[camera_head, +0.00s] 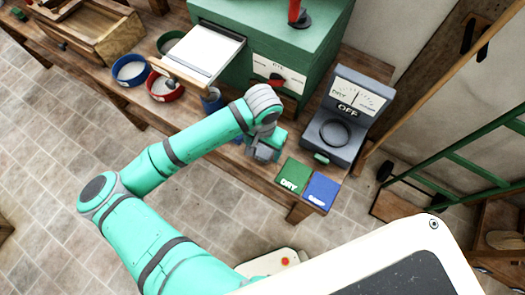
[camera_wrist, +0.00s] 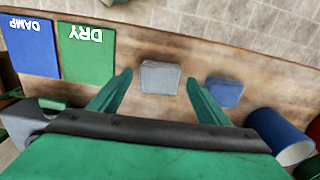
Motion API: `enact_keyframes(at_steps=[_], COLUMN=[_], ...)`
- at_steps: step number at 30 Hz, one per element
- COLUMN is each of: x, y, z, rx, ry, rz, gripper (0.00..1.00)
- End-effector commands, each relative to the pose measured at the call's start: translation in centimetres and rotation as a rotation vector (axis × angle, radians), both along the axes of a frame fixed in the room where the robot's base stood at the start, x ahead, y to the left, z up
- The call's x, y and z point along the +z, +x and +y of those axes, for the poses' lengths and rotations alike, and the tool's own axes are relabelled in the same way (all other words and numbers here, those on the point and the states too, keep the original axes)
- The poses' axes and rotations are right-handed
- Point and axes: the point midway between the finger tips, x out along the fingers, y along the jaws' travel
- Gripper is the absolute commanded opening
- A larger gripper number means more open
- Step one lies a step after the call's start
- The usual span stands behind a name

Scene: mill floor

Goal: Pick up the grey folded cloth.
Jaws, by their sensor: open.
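The grey folded cloth (camera_wrist: 160,77) lies flat on the wooden bench in the wrist view, a small square pad. My gripper (camera_wrist: 158,76) is open, with one green finger on each side of the cloth in the picture. The fingers look apart from the cloth; their height above it is hard to tell. In the head view my gripper (camera_head: 262,152) is over the bench's front part, and it mostly hides the cloth there.
A blue folded cloth (camera_wrist: 224,92) lies right of the grey one, with a blue cup (camera_wrist: 283,137) beyond. A green DRY mat (camera_head: 293,176) and a blue DAMP mat (camera_head: 321,191) lie near the bench end. A grey dial meter (camera_head: 342,118) and green machine (camera_head: 275,50) stand behind.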

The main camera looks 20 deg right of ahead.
Motion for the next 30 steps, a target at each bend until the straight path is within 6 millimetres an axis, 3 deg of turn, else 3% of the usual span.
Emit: enact_keyframes(at_steps=[7,12,23,30], x=[-0.1,-0.1,0.1,2.1], y=[0.0,0.0,0.1,0.3], z=[0.0,0.0,0.0,0.7], rx=[0.0,0.0,0.001,0.015], ry=[-0.001,-0.001,0.0,-0.002], rz=[-0.001,-0.001,-0.001,-0.003], gripper=[0.68,0.27,0.26,0.26])
